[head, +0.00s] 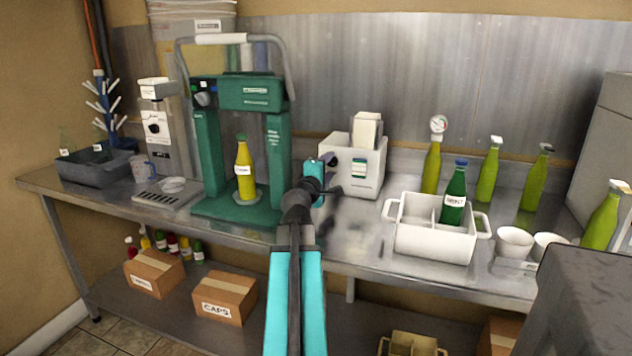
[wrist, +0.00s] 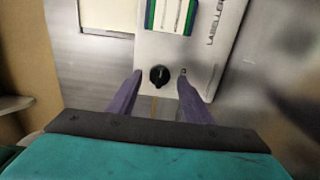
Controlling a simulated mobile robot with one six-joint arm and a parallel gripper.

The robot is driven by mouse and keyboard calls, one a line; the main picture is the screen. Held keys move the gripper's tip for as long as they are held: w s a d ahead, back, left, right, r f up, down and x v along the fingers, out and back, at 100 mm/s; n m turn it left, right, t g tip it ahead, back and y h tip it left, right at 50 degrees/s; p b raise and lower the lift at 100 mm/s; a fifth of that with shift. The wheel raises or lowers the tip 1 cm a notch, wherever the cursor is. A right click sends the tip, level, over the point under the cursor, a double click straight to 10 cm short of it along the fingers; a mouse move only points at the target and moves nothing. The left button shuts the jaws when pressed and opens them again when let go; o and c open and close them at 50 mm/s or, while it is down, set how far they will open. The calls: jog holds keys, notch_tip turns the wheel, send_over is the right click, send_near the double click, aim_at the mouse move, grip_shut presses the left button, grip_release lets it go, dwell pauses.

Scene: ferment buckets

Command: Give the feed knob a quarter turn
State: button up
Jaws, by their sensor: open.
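The feed knob appears to be the black round knob (wrist: 159,76) on the white labeller (wrist: 175,47), with a pale pointer mark standing about upright. It shows in the wrist view between the two purple fingertips of my open gripper (wrist: 160,78), with a gap on each side. Whether the fingertips reach down around the knob, I cannot tell. In the head view the labeller (head: 366,183) stands mid-bench, and my gripper (head: 336,175) is at its front left. The knob is hidden there behind my gripper.
A green capping press (head: 205,150) with a yellow bottle (head: 244,172) stands left of the labeller. A white crate (head: 432,243) holding a green bottle (head: 455,195) is close on the right. Several bottles stand behind and right of it. Some bench surface before the labeller is bare.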

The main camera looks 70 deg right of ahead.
jog(key=a+b, duration=0.1)
jog(key=a, duration=0.1)
jog(key=a+b, duration=0.1)
jog(key=a, duration=0.1)
jog(key=shift+s+a+f, duration=0.15)
jog(key=shift+a, duration=0.2)
jog(key=a+b, duration=0.1)
jog(key=b, duration=0.2)
jog(key=shift+a+b, duration=0.15)
jog(key=shift+b, duration=0.25)
jog(key=shift+a+b, duration=0.4)
jog(key=shift+b, duration=0.5)
jog(key=shift+s+a+b, duration=0.15)
jog(key=shift+a+b, duration=2.6)
jog(key=shift+b, duration=1.3)
jog(key=shift+r, duration=0.2)
